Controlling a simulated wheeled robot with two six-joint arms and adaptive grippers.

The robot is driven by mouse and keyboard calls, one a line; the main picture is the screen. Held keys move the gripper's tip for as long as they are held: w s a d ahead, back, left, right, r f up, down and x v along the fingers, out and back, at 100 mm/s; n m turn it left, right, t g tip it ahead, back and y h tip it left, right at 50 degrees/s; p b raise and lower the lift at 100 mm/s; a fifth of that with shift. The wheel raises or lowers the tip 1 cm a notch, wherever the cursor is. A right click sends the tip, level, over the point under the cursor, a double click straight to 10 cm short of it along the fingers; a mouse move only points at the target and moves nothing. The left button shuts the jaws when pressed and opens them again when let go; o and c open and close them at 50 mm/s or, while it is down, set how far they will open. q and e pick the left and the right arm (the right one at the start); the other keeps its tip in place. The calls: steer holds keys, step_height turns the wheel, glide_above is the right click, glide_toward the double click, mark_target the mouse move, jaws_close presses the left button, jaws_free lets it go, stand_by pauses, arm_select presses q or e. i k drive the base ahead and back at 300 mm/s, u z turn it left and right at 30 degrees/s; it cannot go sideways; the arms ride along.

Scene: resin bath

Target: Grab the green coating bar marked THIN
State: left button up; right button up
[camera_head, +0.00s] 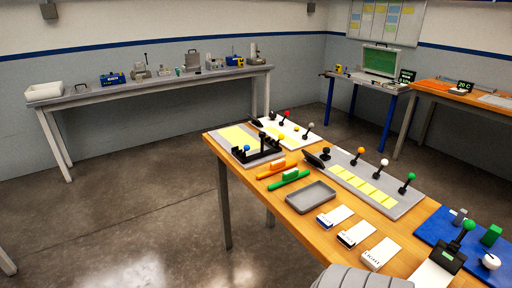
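A green bar (290,180) with a raised green grip lies on the wooden table (280,208), near its left edge. An orange bar (276,169) of similar shape lies just behind it, apart from it. Any marking on either bar is too small to read. Neither of my grippers shows in this view. Nothing holds the green bar.
A grey tray (311,197) lies in front of the green bar. Behind the bars is a black rack (262,148) on a board. A grey panel (403,207) with colored knobs stands right. White cards (381,254) lie in front. Open floor (130,215) is left.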

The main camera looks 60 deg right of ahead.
mark_target(289, 177)
steer(key=i, duration=0.25)
steer(key=z, duration=0.9)
steer(key=i, duration=0.6)
steer(key=z, duration=2.95)
